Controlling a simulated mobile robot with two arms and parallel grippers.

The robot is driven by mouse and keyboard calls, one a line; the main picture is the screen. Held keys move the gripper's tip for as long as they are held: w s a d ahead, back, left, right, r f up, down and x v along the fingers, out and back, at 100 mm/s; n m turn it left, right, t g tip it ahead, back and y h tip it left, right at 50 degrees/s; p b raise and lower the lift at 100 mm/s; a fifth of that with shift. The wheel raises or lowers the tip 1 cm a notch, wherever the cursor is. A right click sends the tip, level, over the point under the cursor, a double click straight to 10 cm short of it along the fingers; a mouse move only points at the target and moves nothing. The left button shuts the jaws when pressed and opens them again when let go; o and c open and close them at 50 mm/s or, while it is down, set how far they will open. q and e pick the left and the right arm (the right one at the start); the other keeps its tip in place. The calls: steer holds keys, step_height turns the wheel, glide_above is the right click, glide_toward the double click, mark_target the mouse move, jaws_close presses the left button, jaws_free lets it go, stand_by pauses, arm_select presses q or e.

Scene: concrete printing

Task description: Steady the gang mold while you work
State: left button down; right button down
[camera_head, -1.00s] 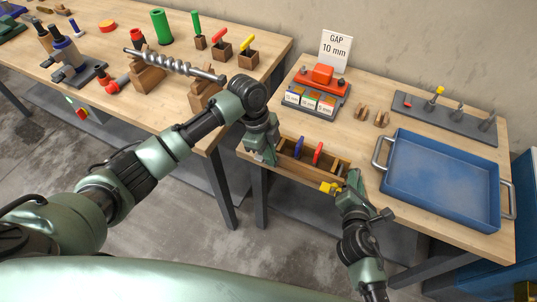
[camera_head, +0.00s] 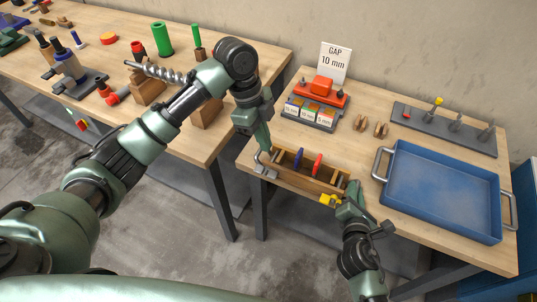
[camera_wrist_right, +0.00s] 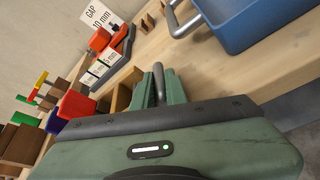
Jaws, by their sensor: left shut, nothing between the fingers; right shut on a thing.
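The gang mold (camera_head: 325,186) is a long wooden box near the front edge of the right table, with a blue piece (camera_head: 299,157) and a red piece (camera_head: 317,164) standing in it. A grey metal handle (camera_head: 262,168) shows at its left end. My left gripper (camera_head: 265,147) is shut and empty, just above and behind that handle; whether it touches the mold is unclear. My right gripper (camera_head: 351,191) is at the mold's right end. In the right wrist view its fingers (camera_wrist_right: 160,88) are shut on a grey metal handle (camera_wrist_right: 159,76).
A blue tray (camera_head: 440,190) with metal handles lies right of the mold. Behind stand a red-and-grey gauge stand (camera_head: 318,103), a "GAP 10 mm" sign (camera_head: 334,60), small wooden pieces (camera_head: 370,126) and a grey rack (camera_head: 445,125). A yellow piece (camera_head: 329,200) is at the mold's front right.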

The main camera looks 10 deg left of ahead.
steer(key=c, duration=1.4)
jaws_free()
arm_select(q)
steer(key=shift+v, duration=1.05)
arm_select(e)
steer(key=shift+o, duration=0.2)
arm_select(q)
steer(key=shift+d, duration=0.1)
